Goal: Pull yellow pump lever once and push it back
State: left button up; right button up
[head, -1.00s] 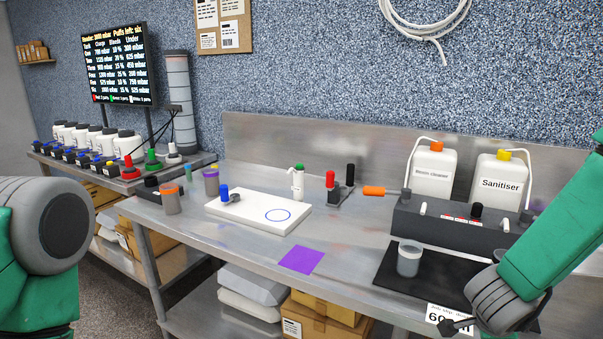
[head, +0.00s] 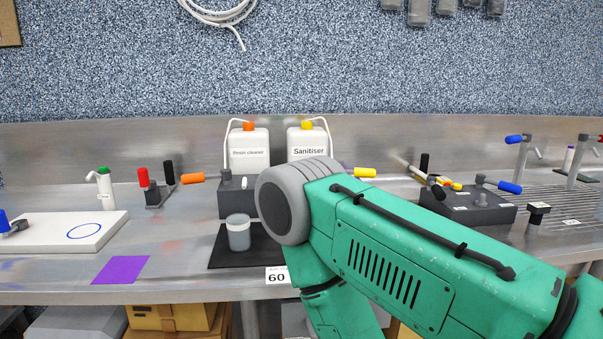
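The yellow pump lever (head: 364,172) shows in the head view as a short yellow handle, lying roughly level, just right of the white Sanitiser bottle (head: 307,144) with its yellow cap. An orange lever (head: 192,178) sticks out on the left side of the dark pump block (head: 232,202). My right arm crosses in front of the block, hiding much of it and where the yellow lever joins it. Neither of my grippers is in view.
A grey-filled jar (head: 238,232) stands on a black mat (head: 222,258). A white Resin cleaner bottle (head: 248,148) is behind the block. A purple square (head: 121,269) and white board (head: 100,236) lie left. A dark device with a blue handle (head: 510,188) stands right.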

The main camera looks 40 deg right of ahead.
aim_at(358, 172)
jog(key=z, duration=1.55)
